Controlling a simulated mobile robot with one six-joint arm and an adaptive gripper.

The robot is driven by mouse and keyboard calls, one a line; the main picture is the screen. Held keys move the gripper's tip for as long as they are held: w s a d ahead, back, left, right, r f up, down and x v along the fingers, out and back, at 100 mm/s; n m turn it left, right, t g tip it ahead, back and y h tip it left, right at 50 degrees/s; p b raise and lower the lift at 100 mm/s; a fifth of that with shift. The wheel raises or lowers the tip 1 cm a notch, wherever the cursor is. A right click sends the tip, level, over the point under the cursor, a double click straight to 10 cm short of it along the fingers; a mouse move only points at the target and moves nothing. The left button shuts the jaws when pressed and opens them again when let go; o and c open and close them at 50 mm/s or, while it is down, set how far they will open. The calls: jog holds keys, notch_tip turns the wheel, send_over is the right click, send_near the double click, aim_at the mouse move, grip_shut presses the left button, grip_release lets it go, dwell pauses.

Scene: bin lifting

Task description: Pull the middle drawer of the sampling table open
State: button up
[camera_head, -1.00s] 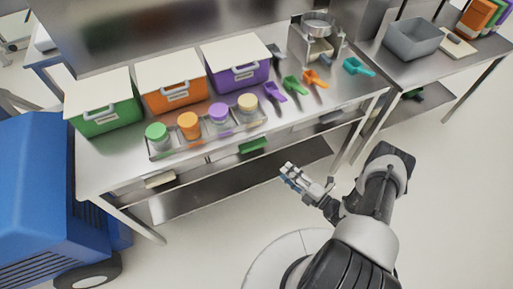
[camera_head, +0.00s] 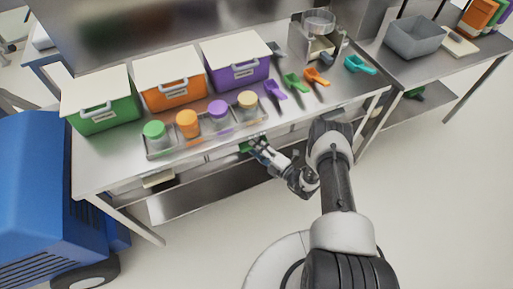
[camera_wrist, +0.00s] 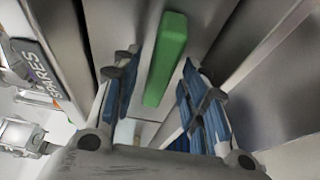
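The sampling table (camera_head: 110,180) is a steel bench with drawers under its top. The middle drawer's green handle (camera_head: 245,147) shows at the front edge, partly covered by my gripper (camera_head: 258,145). In the wrist view the green handle (camera_wrist: 168,60) runs lengthwise between the two blue-padded fingers of my gripper (camera_wrist: 158,85). The fingers are spread, with gaps to the handle on both sides. I cannot tell how deep the handle sits between them. The drawer front looks flush with the table.
A pale handle (camera_head: 158,179) is on the left drawer. On top stand green (camera_head: 100,118), orange (camera_head: 172,98) and purple (camera_head: 238,75) bins, a tray of jars (camera_head: 160,154) and several scoops. A lower shelf (camera_head: 190,202) lies below. Floor in front is clear.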

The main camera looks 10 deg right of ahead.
jog(key=shift+w+a, duration=0.15)
jog(key=shift+w, duration=0.1)
jog(key=shift+c, duration=0.4)
grip_shut()
